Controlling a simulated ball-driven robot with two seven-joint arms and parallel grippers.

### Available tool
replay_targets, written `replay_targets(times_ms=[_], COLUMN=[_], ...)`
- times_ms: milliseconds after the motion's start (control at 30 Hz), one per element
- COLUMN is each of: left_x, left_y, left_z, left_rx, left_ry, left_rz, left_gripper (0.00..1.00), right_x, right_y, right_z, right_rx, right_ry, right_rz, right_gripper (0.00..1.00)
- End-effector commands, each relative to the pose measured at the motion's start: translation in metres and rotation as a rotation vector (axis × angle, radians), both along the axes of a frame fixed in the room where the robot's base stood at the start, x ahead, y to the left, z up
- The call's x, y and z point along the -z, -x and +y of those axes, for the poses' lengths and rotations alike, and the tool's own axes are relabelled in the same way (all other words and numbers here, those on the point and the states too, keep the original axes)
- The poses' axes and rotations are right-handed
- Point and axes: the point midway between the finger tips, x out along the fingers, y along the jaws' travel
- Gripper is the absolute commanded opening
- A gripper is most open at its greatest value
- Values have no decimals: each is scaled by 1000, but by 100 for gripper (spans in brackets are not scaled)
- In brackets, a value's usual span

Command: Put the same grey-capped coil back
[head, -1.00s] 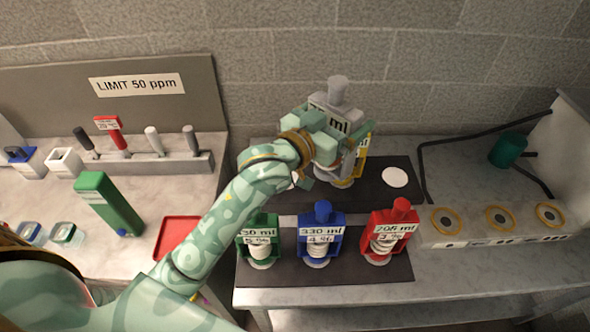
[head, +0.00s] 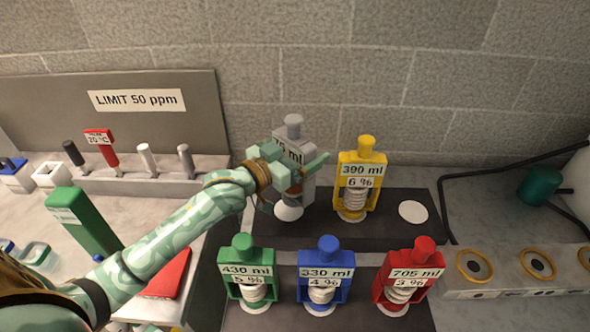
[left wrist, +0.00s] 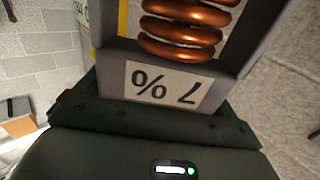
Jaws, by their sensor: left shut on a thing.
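The grey-capped coil (head: 294,128) is upright in a grey frame at the back left of the rear dark mat (head: 385,232). My left gripper (head: 290,172) is shut on its frame and hides much of it. A white disc (head: 289,213) shows just below the gripper; I cannot tell whether the coil touches down. In the left wrist view the copper coil (left wrist: 188,25) shows close up, with an upside-down "7 %" label (left wrist: 168,86) on its grey frame. My right gripper is not in view.
A yellow-capped coil (head: 357,185) stands just right of the held one. A bare white disc (head: 413,211) lies further right. Green (head: 247,275), blue (head: 326,278) and red (head: 408,278) coils stand in the front row. Ring-topped sockets (head: 537,264) are at the right.

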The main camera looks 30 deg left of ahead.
Motion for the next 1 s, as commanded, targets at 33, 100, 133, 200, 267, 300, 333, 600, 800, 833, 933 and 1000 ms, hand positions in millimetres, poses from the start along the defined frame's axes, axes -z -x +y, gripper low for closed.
replay_targets(times_ms=[33,100,133,200,267,300,333,600,800,833,933,1000], left_x=[6,9,10,12,17,22,27,49,50,51,53,53], left_y=[-1,-2,-2,-3,-4,-4,-4,-4,-4,-4,-3,-3], left_z=[4,7,8,11,14,18,18,17,17,17,17,17], left_rx=[1,1,1,1,1,0,0,1,1,1,1,1], left_ry=[0,1,1,2,0,0,2,2,2,2,0,0], left_rz=[-3,-3,-4,-5,-4,-3,-2,-6,-5,-5,-1,-1], left_gripper=[26,26,26,26,26,26,26,26,26,26,100,100], right_x=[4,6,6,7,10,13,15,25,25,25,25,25], right_y=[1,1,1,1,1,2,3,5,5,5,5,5], right_z=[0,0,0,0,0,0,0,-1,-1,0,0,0], right_rx=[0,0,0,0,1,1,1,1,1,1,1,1], right_ry=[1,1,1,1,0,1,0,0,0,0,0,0], right_rz=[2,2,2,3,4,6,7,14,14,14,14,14], right_gripper=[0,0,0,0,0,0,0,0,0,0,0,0])
